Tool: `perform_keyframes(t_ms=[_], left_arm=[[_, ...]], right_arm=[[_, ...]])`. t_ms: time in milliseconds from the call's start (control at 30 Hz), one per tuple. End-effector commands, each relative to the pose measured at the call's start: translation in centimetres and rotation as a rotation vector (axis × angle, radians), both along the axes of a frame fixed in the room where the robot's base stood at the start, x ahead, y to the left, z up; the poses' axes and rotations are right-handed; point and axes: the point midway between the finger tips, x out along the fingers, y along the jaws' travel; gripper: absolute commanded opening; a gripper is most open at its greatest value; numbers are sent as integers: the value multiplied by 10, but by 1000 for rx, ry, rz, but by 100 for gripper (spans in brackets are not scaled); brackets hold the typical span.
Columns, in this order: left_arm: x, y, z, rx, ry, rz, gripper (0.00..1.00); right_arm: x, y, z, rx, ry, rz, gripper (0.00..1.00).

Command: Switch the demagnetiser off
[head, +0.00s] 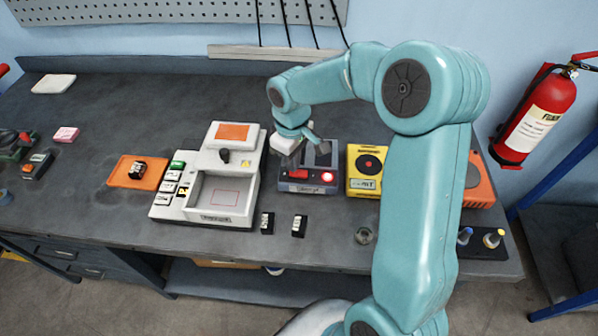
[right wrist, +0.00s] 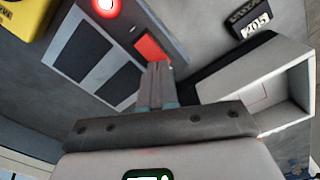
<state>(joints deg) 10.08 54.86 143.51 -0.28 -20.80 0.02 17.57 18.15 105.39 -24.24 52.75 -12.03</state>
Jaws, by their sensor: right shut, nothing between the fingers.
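The demagnetiser, taken to be the dark grey-purple box (head: 310,188), stands on the bench right of the white machine. It has a red switch (head: 298,174) and a glowing red lamp (head: 328,177). The right wrist view also shows the switch (right wrist: 150,46), the lit lamp (right wrist: 107,5) and dark top panels (right wrist: 80,52). My right gripper (head: 307,151) is over the box, shut and empty. In the right wrist view its closed fingertips (right wrist: 157,67) overlap the switch's edge; I cannot tell whether they touch. My left gripper is not in view.
The white machine (head: 243,178) stands close on the left, a yellow box (head: 357,185) close on the right. Small black labelled blocks (head: 267,223) lie in front. A fire extinguisher (head: 540,115) hangs at right.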

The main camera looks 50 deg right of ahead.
Motion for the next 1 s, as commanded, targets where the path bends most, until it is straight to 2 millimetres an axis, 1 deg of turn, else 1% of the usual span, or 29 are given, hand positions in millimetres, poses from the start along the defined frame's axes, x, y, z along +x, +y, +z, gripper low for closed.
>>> perform_keyframes(t_ms=[1000], left_arm=[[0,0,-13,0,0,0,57]], right_arm=[[0,0,-16,0,1,0,0]])
